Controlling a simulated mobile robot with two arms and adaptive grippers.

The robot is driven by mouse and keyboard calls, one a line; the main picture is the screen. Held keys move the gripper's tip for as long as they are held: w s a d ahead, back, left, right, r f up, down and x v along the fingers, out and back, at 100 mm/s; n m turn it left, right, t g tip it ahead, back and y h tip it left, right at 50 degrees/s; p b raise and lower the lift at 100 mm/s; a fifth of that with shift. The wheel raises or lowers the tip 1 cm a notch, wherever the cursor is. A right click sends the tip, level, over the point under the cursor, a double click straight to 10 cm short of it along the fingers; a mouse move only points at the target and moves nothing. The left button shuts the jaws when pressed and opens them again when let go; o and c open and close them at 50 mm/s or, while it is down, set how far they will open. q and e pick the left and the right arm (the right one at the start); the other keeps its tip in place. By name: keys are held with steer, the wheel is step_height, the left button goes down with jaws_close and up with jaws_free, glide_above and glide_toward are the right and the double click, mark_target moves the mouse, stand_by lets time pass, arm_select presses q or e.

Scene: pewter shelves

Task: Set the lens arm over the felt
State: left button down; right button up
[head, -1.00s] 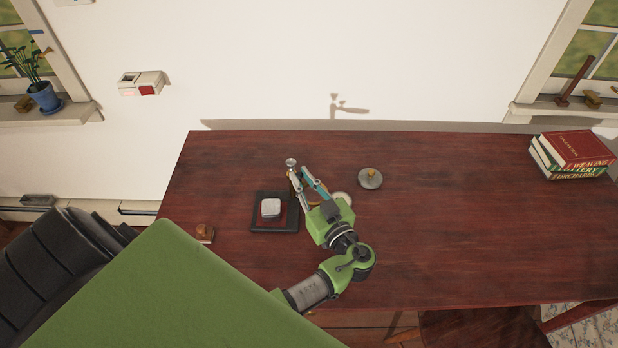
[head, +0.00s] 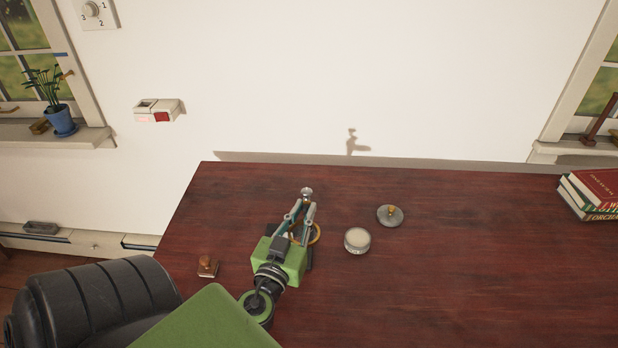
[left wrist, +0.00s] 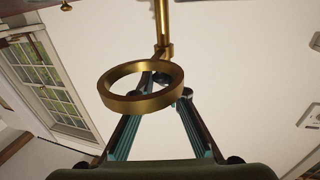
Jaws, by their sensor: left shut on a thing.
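The brass lens arm shows in the left wrist view as a ring (left wrist: 137,105) joined by a collar to an upright brass post (left wrist: 162,22). In the head view the ring (head: 319,236) shows just right of my left gripper. My left gripper (head: 307,207) is shut on the lens arm, its fingertips just below a silvery knob (head: 307,192) at the top of the post. The dark tray (head: 309,261) with the felt lies under and behind the gripper. Only a black edge shows; the felt and the pale block on it are hidden. My right gripper is in neither view.
A round white-topped tin (head: 357,240) and a grey disc with a brass knob (head: 390,215) stand to the right. A small wooden-handled stamp (head: 207,266) is at the left. Books (head: 592,193) lie at the far right. The table (head: 470,260) between is clear.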

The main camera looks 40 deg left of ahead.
arm_select(q)
steer(key=shift+s+a+m+t+h+b, duration=0.15)
steer(key=shift+m+t+h+b, duration=0.15)
steer(key=shift+m+h+b, duration=0.25)
steer(key=shift+h, duration=0.25)
steer(key=c, duration=2)
jaws_free()
steer(key=shift+s+f, duration=0.1)
steer(key=shift+s, duration=0.25)
steer(key=v, duration=1.1)
steer(key=shift+d, duration=0.25)
